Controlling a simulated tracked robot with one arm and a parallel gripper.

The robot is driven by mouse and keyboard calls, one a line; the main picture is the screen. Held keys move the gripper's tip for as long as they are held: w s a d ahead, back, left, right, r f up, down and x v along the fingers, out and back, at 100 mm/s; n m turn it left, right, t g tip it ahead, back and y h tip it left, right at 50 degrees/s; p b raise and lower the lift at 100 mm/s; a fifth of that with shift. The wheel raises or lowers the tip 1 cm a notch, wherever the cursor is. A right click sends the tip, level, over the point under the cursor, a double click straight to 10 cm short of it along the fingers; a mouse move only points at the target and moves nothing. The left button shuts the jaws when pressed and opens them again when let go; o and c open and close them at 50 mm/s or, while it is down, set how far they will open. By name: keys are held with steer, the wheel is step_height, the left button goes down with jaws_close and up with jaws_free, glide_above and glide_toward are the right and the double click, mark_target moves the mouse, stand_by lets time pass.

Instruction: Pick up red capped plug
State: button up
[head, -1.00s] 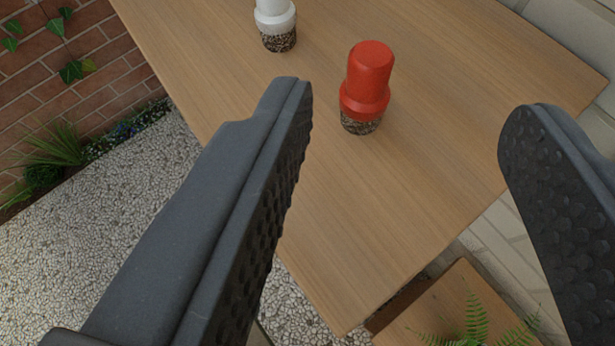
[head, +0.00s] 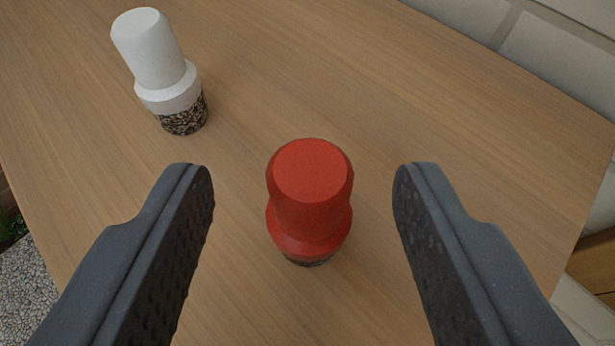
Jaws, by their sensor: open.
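The red capped plug (head: 309,200) stands upright on the wooden table (head: 330,60). It has a red stepped cap, and a thin strip of its speckled dark base shows below. My gripper (head: 303,180) is open, with one dark textured finger to the left of the plug and one to the right. There is clear space between each finger and the plug, and neither touches it. The gripper is empty.
A white capped plug (head: 158,70) with a speckled base stands on the table to the upper left, outside the left finger. The table around both plugs is otherwise bare. A pale block wall (head: 560,60) runs along the upper right edge.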

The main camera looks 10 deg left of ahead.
mark_target(310, 157)
steer(key=x, duration=0.2)
steer(key=b+x, duration=0.1)
steer(key=shift+w+f, duration=0.2)
steer(key=shift+f, duration=0.25)
steer(key=shift+w+f+b, duration=0.2)
steer(key=shift+w+b, duration=0.15)
steer(key=shift+w, duration=0.25)
steer(key=c, duration=1.1)
